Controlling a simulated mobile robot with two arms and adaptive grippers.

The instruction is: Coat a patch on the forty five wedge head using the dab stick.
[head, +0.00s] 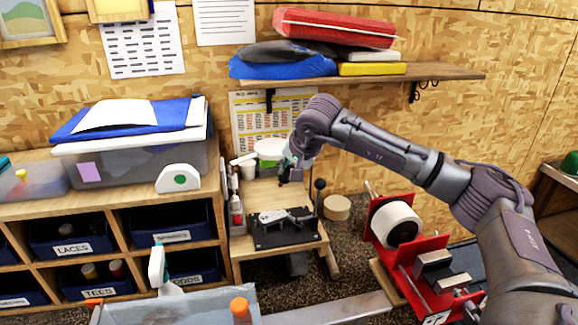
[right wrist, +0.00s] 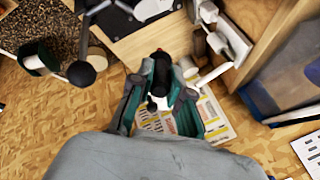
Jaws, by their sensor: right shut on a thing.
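My right gripper (head: 291,168) is above the back of a small wooden bench. In the right wrist view its teal-sided fingers (right wrist: 158,100) are shut on a dark, slim piece with a red spot, seemingly the dab stick (right wrist: 158,66). Its far end is hard to make out. A metallic club head (head: 274,216) lies on a black mat (head: 270,239) at the front of the bench, below and apart from the gripper. Part of it shows at the top of the right wrist view (right wrist: 152,8). I cannot read any loft number. My left gripper is out of view.
A red stand with a white roll (head: 396,224) is further right. Shelves with labelled bins (head: 70,247) stand left.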

